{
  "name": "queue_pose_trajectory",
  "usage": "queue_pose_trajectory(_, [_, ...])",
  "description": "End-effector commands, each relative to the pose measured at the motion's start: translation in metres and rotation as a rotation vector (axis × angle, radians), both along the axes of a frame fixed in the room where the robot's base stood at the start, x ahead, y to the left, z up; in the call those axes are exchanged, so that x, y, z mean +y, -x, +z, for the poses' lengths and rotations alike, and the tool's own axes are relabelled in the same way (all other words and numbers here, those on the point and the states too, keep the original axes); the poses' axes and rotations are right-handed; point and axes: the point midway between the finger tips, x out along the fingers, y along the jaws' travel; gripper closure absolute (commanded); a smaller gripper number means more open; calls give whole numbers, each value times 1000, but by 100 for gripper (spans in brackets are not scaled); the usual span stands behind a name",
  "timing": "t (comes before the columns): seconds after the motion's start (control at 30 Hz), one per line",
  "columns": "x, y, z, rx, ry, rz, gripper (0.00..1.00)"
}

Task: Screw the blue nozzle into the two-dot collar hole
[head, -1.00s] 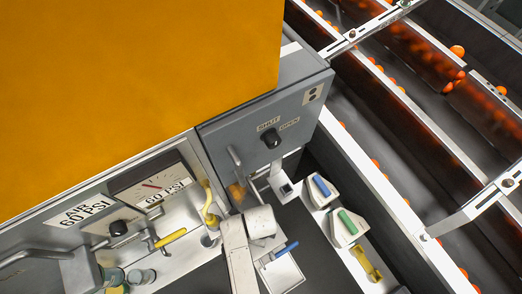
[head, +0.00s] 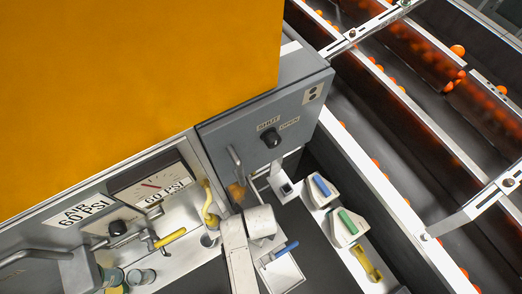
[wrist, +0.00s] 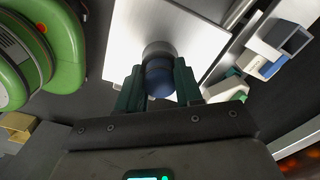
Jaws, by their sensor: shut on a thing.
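In the wrist view my gripper (wrist: 160,90) has its two dark green fingers closed on the sides of a rounded blue piece (wrist: 160,80), which appears to be the blue nozzle. A grey round part (wrist: 158,49) lies directly beyond the blue piece, in line with it, in front of a white plate (wrist: 190,28). Whether the two are joined or only lined up cannot be told. A two-dot label (head: 313,93) is on the grey panel; the collar hole itself cannot be made out.
A pale rail (head: 375,178) borders the orange conveyor.

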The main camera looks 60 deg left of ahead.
Motion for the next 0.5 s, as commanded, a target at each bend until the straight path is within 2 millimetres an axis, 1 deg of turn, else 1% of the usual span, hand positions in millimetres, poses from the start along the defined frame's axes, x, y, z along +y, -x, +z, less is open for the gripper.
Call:
queue_pose_trajectory(0.1, [0, 1, -1, 1, 0, -84, 82])
queue_pose_trajectory(0.2, [0, 1, -1, 1, 1, -129, 82])
queue_pose_trajectory(0.5, [0, 1, -1, 2, 1, -158, 82])
